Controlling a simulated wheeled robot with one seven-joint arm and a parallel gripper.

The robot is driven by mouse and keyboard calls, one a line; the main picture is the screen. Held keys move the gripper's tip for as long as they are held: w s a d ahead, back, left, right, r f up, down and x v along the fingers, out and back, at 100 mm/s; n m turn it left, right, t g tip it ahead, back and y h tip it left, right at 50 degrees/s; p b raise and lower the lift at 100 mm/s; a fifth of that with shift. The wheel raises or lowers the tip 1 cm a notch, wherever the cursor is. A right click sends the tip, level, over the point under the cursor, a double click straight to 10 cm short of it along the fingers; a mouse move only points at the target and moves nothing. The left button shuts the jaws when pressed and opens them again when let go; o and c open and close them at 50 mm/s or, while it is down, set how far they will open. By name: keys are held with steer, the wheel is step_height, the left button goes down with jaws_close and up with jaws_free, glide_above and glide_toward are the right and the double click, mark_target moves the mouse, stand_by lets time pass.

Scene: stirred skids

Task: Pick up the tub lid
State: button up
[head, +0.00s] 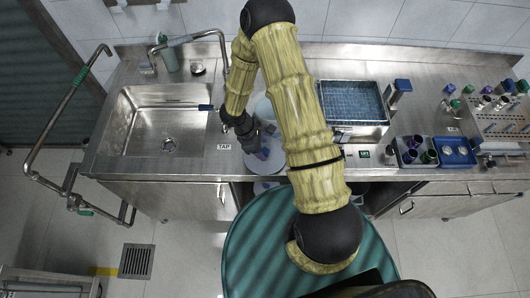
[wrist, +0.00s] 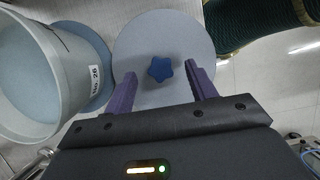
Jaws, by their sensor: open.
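The tub lid (wrist: 150,38) is a flat, round, grey-blue disc with a dark blue star-shaped knob (wrist: 160,69) on top. In the head view the lid (head: 267,158) lies near the counter's front edge, partly hidden by my gripper (head: 258,146). In the wrist view my gripper (wrist: 162,78) is open. Its two purple fingers are over the lid, one on each side of the knob, with gaps between. I cannot tell how high the fingertips are above the lid. A pale tub (wrist: 40,75) labelled "No. 26" stands left of the lid.
A steel sink (head: 165,125) is to the left, with a TAP label (head: 223,147) beside it. My arm hides part of the counter.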

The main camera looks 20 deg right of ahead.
mark_target(263, 150)
steer(key=shift+x, duration=0.85)
steer(key=shift+r, duration=0.1)
steer(key=c, duration=1.2)
steer(key=shift+r, duration=0.1)
step_height(263, 150, up, 10)
steer(key=shift+f+b, duration=0.1)
steer(key=shift+b, duration=1)
steer(key=shift+f, duration=0.1)
